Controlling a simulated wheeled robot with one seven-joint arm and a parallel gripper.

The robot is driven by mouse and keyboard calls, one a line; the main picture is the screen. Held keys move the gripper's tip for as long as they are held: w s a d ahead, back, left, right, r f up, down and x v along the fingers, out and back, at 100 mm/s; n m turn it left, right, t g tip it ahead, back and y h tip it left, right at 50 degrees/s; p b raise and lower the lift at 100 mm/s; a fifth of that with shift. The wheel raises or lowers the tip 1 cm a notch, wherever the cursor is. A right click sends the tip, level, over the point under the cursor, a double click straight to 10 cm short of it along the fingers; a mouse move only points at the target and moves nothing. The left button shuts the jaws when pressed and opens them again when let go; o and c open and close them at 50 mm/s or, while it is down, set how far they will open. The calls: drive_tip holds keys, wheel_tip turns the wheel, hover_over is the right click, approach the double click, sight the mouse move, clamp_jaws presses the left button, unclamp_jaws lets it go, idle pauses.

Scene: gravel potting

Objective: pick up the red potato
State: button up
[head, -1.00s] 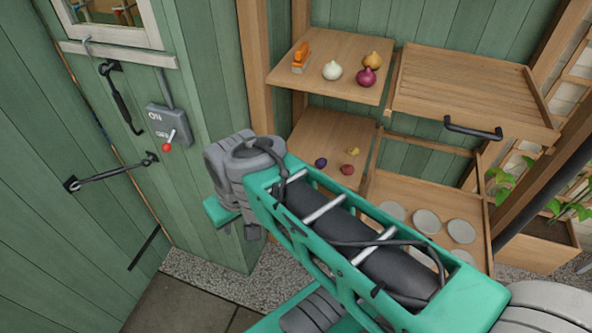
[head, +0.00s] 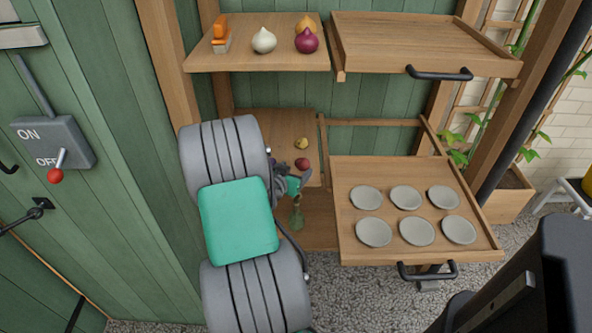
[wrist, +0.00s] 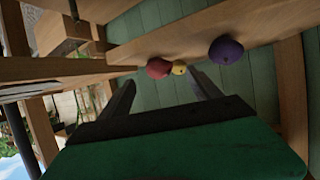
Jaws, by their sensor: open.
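The red potato (head: 302,164) lies on the lower left shelf (head: 270,124), in front of a small yellow potato (head: 302,143). In the wrist view the red potato (wrist: 158,68) shows ahead, between the open fingers of my gripper (wrist: 162,82) and beyond their tips. The yellow potato (wrist: 179,68) is close beside it, and a purple potato (wrist: 226,50) lies farther right. My gripper is empty and apart from the potatoes. In the head view my arm covers much of it and hides the purple potato.
A pulled-out tray (head: 345,240) with several grey saucers (head: 374,232) is to the right. A wooden post (head: 165,60) stands left.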

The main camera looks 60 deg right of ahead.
sight(301, 163)
drive_tip(key=x, duration=0.6)
drive_tip(key=shift+r+b, duration=0.15)
drive_tip(key=shift+b, duration=0.15)
drive_tip(key=shift+a, duration=0.1)
drive_tip(key=c, duration=1.4)
drive_tip(key=shift+c, duration=0.2)
drive_tip(key=shift+r, duration=0.15)
